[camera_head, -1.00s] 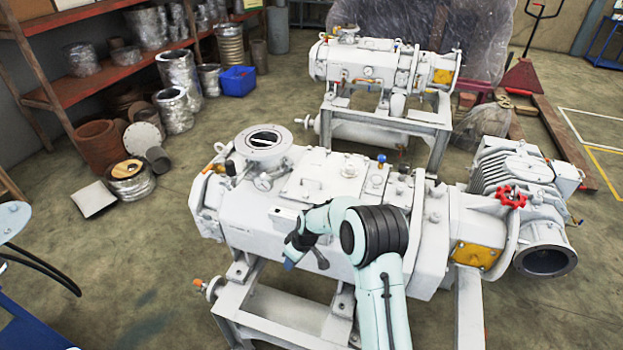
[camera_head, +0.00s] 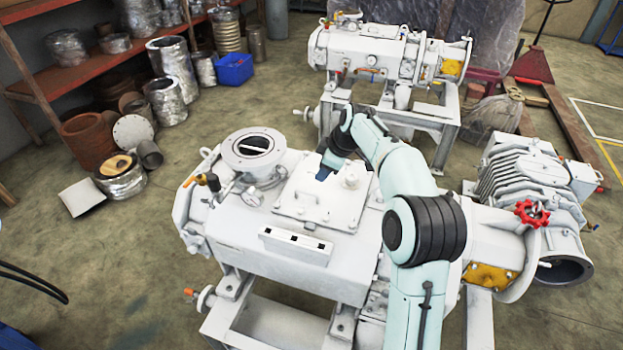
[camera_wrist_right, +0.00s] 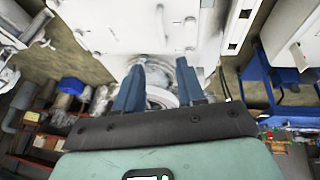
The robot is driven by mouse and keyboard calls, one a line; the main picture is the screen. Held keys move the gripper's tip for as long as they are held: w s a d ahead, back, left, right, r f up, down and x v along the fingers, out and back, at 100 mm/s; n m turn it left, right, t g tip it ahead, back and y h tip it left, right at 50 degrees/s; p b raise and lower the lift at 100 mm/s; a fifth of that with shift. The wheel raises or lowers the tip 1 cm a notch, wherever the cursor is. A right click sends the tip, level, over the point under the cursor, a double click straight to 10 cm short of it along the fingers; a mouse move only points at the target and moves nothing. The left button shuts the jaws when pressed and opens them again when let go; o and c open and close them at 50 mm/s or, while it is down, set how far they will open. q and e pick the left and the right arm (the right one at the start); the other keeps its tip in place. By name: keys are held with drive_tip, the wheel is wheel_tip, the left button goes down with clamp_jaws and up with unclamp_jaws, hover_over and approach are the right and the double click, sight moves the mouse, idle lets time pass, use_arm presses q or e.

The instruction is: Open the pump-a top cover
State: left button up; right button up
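The pump (camera_head: 250,235) in front is a large white machine on a frame. Its top cover (camera_head: 300,206) is a flat, squarish white plate with small fittings, right of a round open flange (camera_head: 253,147). My right gripper (camera_head: 325,173) reaches over the cover's far part; its blue fingertips are partly hidden by my arm. In the right wrist view, my right gripper (camera_wrist_right: 160,80) has its two blue fingers apart with nothing visibly held between them. A round white part (camera_wrist_right: 160,98) shows behind the fingers. I cannot tell whether the fingers touch the cover. My left gripper is not in view.
A second white pump (camera_head: 390,55) stands behind on its own frame. A red handwheel (camera_head: 532,212) and a ribbed motor (camera_head: 525,175) are at the right. Shelves (camera_head: 50,80) with wrapped parts and a blue bin (camera_head: 234,69) are at the left back.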

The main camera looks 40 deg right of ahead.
sight(307, 192)
drive_tip(key=x, duration=1.3)
drive_tip(key=shift+a+p, duration=0.15)
drive_tip(key=shift+p, duration=0.15)
clamp_jaws()
